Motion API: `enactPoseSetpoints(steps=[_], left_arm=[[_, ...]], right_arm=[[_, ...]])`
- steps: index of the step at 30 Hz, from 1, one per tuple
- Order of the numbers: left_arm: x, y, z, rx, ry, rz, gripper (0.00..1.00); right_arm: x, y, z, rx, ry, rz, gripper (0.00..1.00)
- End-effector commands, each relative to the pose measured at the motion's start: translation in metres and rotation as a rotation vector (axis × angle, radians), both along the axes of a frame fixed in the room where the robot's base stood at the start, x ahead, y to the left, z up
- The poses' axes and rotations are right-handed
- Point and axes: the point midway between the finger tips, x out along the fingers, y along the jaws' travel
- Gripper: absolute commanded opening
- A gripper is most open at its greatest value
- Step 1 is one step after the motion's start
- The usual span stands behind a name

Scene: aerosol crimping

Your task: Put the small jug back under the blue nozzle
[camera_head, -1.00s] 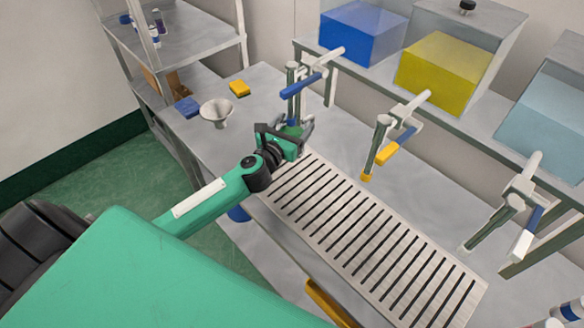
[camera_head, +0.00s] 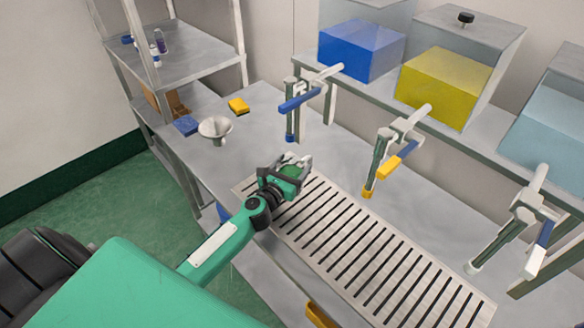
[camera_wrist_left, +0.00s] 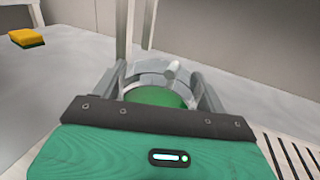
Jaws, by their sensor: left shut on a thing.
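My left gripper (camera_head: 288,172) is shut on the small jug (camera_wrist_left: 160,76), a clear grey vessel with a rounded rim, which shows between the fingers in the left wrist view. Green shows inside or through it; I cannot tell which. The jug is held over the back left end of the slotted drain grate, in front of the blue nozzle and apart from it. The blue nozzle (camera_head: 290,138) is the blue-tipped end of the left tap, which has a blue lever (camera_head: 299,100). The gripper partly hides the jug. My right gripper is not in view.
The slotted grate (camera_head: 378,262) runs along the bench. A funnel (camera_head: 215,130) and sponges (camera_head: 238,106) lie at left.

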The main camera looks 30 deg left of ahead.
Motion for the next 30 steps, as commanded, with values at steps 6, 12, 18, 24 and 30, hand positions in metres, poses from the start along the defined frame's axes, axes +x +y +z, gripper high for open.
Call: enactPoseSetpoints(steps=[6,12,18,24,30], left_arm=[[0.0,0.0,-0.001,0.0,-0.002,0.0,0.35],[0.0,0.0,-0.002,0.0,0.0,0.0,0.95],[0.0,0.0,-0.002,0.0,0.0,0.0,0.95],[-0.006,0.0,0.0,0.0,0.001,-0.001,0.95],[-0.037,0.001,-0.003,0.001,0.002,-0.001,0.95]], right_arm=[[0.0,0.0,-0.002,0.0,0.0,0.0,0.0],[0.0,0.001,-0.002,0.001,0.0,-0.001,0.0],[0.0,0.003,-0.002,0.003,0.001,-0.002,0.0],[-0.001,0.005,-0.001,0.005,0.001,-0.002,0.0],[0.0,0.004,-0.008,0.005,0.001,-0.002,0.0]])
